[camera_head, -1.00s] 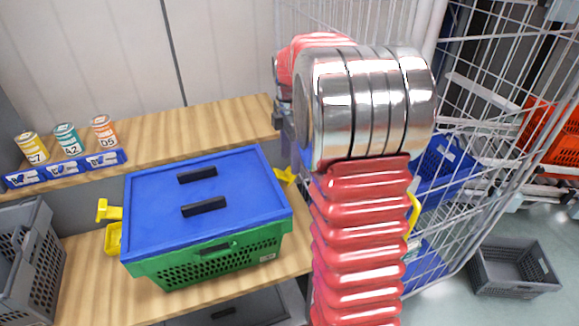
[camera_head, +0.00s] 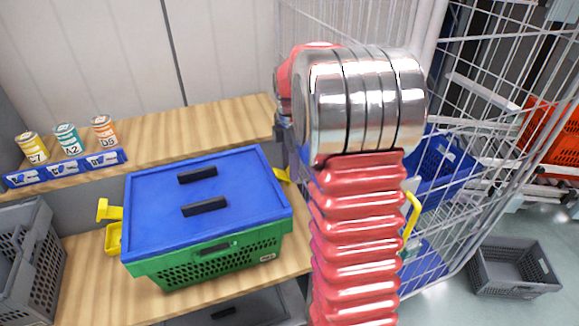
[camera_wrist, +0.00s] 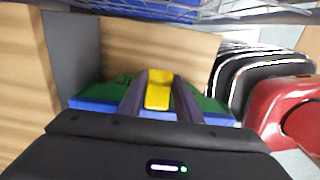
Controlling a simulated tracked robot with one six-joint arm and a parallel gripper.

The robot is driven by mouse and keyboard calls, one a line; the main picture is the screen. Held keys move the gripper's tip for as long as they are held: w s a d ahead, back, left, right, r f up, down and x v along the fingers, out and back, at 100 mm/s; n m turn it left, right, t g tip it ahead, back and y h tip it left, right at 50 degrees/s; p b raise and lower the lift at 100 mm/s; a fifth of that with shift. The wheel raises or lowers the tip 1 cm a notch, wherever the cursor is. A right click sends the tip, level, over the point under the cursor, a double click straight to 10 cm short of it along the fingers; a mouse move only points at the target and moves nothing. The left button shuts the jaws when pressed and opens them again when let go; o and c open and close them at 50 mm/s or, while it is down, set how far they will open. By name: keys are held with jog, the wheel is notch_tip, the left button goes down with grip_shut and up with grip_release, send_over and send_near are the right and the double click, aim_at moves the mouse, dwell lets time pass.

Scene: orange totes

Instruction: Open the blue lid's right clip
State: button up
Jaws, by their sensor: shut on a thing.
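The blue lid (camera_head: 150,205) lies on a green crate (camera_head: 175,268) on the wooden bench. The yellow right clip (camera_head: 283,174) shows at the lid's right edge, partly hidden by my arm. In the wrist view the yellow right clip (camera_wrist: 159,90) sits between the two dark fingers of my gripper (camera_wrist: 160,98), which is shut on it. The blue lid edge (camera_wrist: 90,104) and green crate wall (camera_wrist: 118,82) show beside the fingers. The yellow left clip (camera_head: 108,211) sticks outward from the lid's left side. My gripper is hidden behind my arm in the head view.
Several labelled cans (camera_head: 66,138) stand in a blue holder on the back shelf. A grey crate (camera_head: 32,255) is at the left. A wire cage trolley (camera_head: 470,150) with blue crates stands close on the right. A grey crate (camera_head: 512,268) lies on the floor.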

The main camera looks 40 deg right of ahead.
aim_at(277, 171)
jog(key=shift+c, duration=1.4)
jog(key=shift+a, duration=0.15)
jog(key=shift+c, duration=0.5)
jog(key=shift+r+h, duration=0.1)
jog(key=shift+h, duration=0.3)
jog(key=h, duration=0.1)
jog(key=r+g+h, duration=0.1)
jog(key=h, duration=0.1)
jog(key=a+h, duration=0.1)
jog(key=shift+w+r, duration=0.2)
jog(key=shift+r, duration=0.05)
jog(key=h, duration=0.1)
jog(key=a+g+h, duration=0.1)
jog(key=h, duration=0.2)
jog(key=shift+w+a+r+h, duration=0.2)
jog(key=shift+r+h, duration=0.1)
jog(key=shift+r, duration=0.05)
jog(key=shift+w+a+r+g+h, duration=0.1)
jog(key=shift+a+g+h, duration=0.2)
jog(key=shift+h, duration=0.6)
jog(key=shift+a+r+g+h, duration=0.1)
jog(key=shift+a+g+h, duration=0.2)
jog(key=shift+h, duration=0.6)
